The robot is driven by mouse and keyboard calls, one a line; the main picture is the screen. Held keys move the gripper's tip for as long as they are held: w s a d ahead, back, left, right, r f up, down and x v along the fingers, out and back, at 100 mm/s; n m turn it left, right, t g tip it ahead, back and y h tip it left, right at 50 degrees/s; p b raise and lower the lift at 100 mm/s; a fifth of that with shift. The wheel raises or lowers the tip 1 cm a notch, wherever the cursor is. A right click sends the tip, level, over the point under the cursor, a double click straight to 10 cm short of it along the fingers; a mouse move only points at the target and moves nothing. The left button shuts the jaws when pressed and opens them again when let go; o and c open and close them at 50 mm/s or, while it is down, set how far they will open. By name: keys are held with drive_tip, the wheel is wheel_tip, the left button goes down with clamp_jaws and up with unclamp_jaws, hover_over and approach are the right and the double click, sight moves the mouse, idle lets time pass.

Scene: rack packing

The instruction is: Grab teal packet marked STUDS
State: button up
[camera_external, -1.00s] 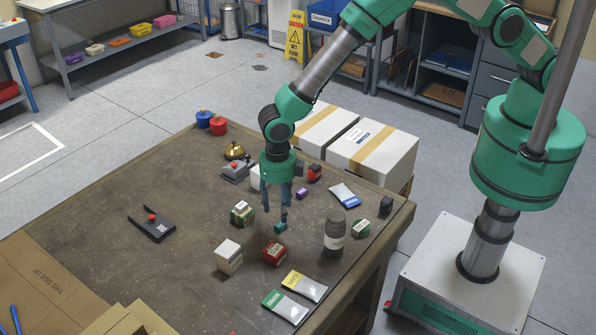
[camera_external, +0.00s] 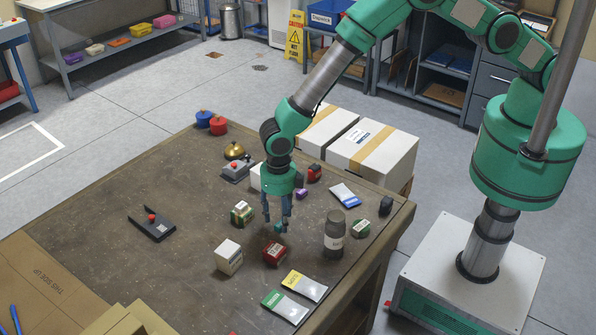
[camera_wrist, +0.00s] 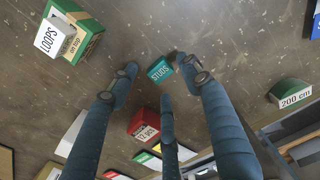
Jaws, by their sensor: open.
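The small teal packet marked STUDS (camera_wrist: 160,70) lies on the brown table in the wrist view, its white lettering facing up. In the external view the teal packet (camera_external: 278,227) shows only in part between my fingers. My gripper (camera_external: 277,226) points down over it with the fingers spread. In the wrist view my gripper (camera_wrist: 165,90) has its blue fingers apart, one to the left of the packet, one close by its right edge and one below it. Nothing is held. I cannot tell whether a finger touches the packet.
A dark bottle (camera_external: 334,232) stands to the right. The table's left half (camera_external: 110,220) is mostly clear, apart from a black bracket (camera_external: 152,224).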

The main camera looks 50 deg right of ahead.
drive_tip(key=shift+f, duration=1.1)
drive_tip(key=c, duration=1.2)
